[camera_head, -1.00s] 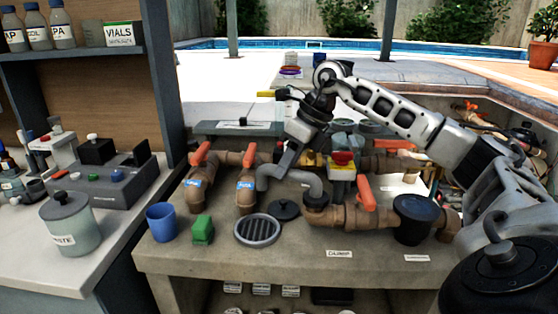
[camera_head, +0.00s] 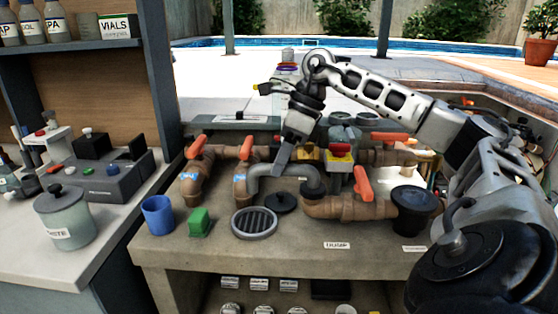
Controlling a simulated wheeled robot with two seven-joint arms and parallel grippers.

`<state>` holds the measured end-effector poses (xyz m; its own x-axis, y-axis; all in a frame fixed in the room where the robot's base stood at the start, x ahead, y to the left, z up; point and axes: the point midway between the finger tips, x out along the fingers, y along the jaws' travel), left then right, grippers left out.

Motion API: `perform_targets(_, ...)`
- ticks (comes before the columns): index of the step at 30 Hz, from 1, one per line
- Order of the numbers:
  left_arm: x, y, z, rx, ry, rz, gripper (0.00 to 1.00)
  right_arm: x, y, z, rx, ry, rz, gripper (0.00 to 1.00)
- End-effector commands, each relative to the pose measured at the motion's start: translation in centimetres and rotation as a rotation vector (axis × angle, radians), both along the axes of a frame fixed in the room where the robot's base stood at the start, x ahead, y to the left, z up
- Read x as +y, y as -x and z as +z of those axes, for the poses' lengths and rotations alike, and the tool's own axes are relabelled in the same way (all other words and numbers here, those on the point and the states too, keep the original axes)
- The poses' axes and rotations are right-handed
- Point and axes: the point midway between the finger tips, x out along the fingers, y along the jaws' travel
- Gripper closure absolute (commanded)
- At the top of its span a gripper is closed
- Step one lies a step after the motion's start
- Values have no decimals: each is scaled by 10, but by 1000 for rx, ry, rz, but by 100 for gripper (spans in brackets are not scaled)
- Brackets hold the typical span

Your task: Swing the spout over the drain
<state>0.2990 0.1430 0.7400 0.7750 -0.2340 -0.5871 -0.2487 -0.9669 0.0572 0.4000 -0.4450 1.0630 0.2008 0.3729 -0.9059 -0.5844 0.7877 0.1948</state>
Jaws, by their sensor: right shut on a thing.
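The grey curved spout (camera_head: 262,174) runs from a brown pipe fitting on the right to a downturned end on the left. In the picture this end lies just above and behind the round drain grate (camera_head: 254,223), close to a brown valve pipe; its exact height over the bench is unclear. My right gripper (camera_head: 281,168) reaches down from above and is shut on the middle of the spout, hiding part of it. The drain grate lies uncovered on the bench. My left gripper is not in view.
A black lid (camera_head: 281,202) lies right of the drain. A green block (camera_head: 200,222) and a blue cup (camera_head: 158,214) stand left of it. Brown pipes with orange handles (camera_head: 363,184) crowd the back and right. The bench's front strip (camera_head: 290,255) is mostly clear.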

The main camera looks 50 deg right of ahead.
Motion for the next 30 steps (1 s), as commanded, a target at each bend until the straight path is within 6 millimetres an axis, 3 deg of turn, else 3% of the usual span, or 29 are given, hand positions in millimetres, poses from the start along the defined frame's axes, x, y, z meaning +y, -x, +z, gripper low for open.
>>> perform_targets(5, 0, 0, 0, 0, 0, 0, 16, 1, 0, 1, -1, 0, 5, 100)
perform_targets(6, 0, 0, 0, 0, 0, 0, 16, 0, 0, 1, -1, 0, 5, 68)
perform_targets(15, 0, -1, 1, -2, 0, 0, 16, 0, 0, 1, 0, 0, 2, 68)
perform_targets(19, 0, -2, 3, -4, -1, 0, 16, -4, 2, 11, -2, 0, 0, 68)
perform_targets(23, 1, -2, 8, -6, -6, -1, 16, -12, 6, 34, -5, -1, -1, 68)
perform_targets(30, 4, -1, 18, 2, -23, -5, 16, -34, 18, 91, -7, -2, 2, 68)
